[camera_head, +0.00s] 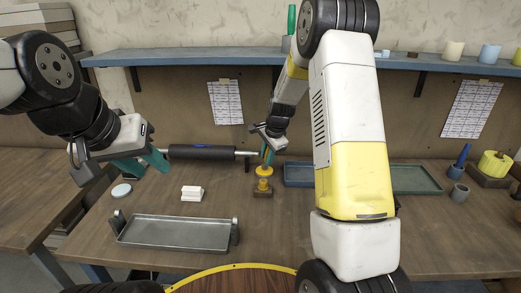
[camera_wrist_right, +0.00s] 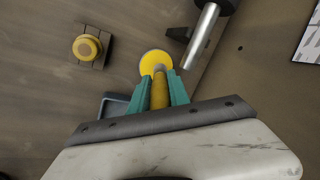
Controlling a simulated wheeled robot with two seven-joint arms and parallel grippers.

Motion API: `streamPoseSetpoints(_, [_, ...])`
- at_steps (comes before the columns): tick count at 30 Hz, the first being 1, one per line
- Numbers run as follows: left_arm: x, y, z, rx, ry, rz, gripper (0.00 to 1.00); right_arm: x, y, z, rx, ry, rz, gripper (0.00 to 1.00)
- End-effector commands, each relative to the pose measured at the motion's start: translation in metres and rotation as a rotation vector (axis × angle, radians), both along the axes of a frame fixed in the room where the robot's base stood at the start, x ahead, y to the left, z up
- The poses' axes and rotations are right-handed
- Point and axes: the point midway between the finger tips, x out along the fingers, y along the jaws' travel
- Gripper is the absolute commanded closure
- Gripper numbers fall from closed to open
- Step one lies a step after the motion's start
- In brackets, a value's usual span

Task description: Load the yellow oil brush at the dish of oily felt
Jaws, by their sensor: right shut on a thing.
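My right gripper (camera_head: 267,152) is shut on the yellow oil brush (camera_head: 264,171). In the right wrist view the brush (camera_wrist_right: 158,64) shows as a yellow handle between the teal fingers (camera_wrist_right: 160,88) with a round yellow head beyond them. A small yellow dish with a tan, felt-like centre (camera_wrist_right: 87,47) sits on a wooden block, to the left of the brush head. In the head view the dish (camera_head: 263,187) is just below the brush; the exact gap is hard to tell. My left gripper (camera_head: 145,165) is open and empty over the table's left part.
A dark roller (camera_head: 202,152) with metal ends lies behind. A metal tray (camera_head: 180,232), white block (camera_head: 192,194) and pale disc (camera_head: 121,190) are at left. Blue (camera_head: 298,183) and green (camera_head: 428,190) trays and a yellow pot (camera_head: 494,164) are at right. A shelf (camera_head: 190,57) hangs above.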

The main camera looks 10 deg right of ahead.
Motion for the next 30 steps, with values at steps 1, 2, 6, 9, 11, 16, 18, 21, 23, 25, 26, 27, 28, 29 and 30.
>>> streamPoseSetpoints(1, [0.0000,0.0000,0.0000,0.000,0.000,0.000,0.64,-0.0001,0.0000,-0.0008,0.000,0.000,0.000,1.00])
streamPoseSetpoints(2, [0.0000,0.0000,0.0000,0.000,0.000,0.000,0.64,-0.0001,0.0000,-0.0012,0.000,0.000,0.000,1.00])
streamPoseSetpoints(6, [0.0000,0.0000,0.0000,0.000,0.000,0.000,0.64,-0.0001,0.0001,-0.0030,0.000,0.000,0.000,1.00])
streamPoseSetpoints(9, [0.0000,0.0000,0.0000,0.000,0.000,0.000,0.64,-0.0001,0.0000,-0.0042,0.000,0.000,0.000,1.00])
streamPoseSetpoints(11, [0.0000,0.0000,0.0000,0.000,0.000,0.000,0.64,0.0000,0.0000,-0.0049,0.000,0.000,0.000,1.00])
streamPoseSetpoints(16, [0.0000,0.0000,0.0000,0.000,0.000,0.000,0.64,0.0000,0.0001,-0.0069,0.000,0.000,0.000,1.00])
streamPoseSetpoints(18, [0.0000,0.0000,0.0000,0.000,0.000,0.000,0.64,0.0001,0.0000,-0.0068,0.000,0.000,0.000,1.00])
streamPoseSetpoints(21, [0.0000,0.0000,0.0000,0.000,0.000,0.000,0.64,0.0001,0.0001,-0.0067,0.000,0.000,0.000,1.00])
streamPoseSetpoints(23, [0.0000,0.0000,0.0000,0.000,0.000,0.000,0.64,0.0001,0.0001,-0.0067,0.000,0.000,0.000,1.00])
streamPoseSetpoints(25, [0.0000,0.0000,0.0000,0.000,0.000,0.000,0.64,0.0001,0.0001,-0.0068,0.000,0.000,0.000,1.00])
streamPoseSetpoints(26, [0.0000,0.0000,0.0000,0.000,0.000,0.000,0.64,0.0000,0.0001,-0.0069,0.000,0.000,0.000,1.00])
streamPoseSetpoints(27, [0.0000,0.0000,0.0000,0.000,0.000,0.000,0.64,0.0001,0.0001,-0.0071,0.000,0.000,0.000,1.00])
streamPoseSetpoints(28, [0.0000,0.0000,0.0000,0.000,0.000,0.000,0.64,0.0000,0.0002,-0.0072,0.000,0.000,0.000,1.00])
streamPoseSetpoints(29, [0.0000,0.0000,0.0000,0.000,0.000,0.000,0.64,0.0001,0.0002,-0.0074,0.000,0.000,0.000,1.00])
streamPoseSetpoints(30, [0.0000,0.0000,0.0000,0.000,0.000,0.000,0.64,0.0000,0.0002,-0.0076,0.000,0.000,0.000,1.00])
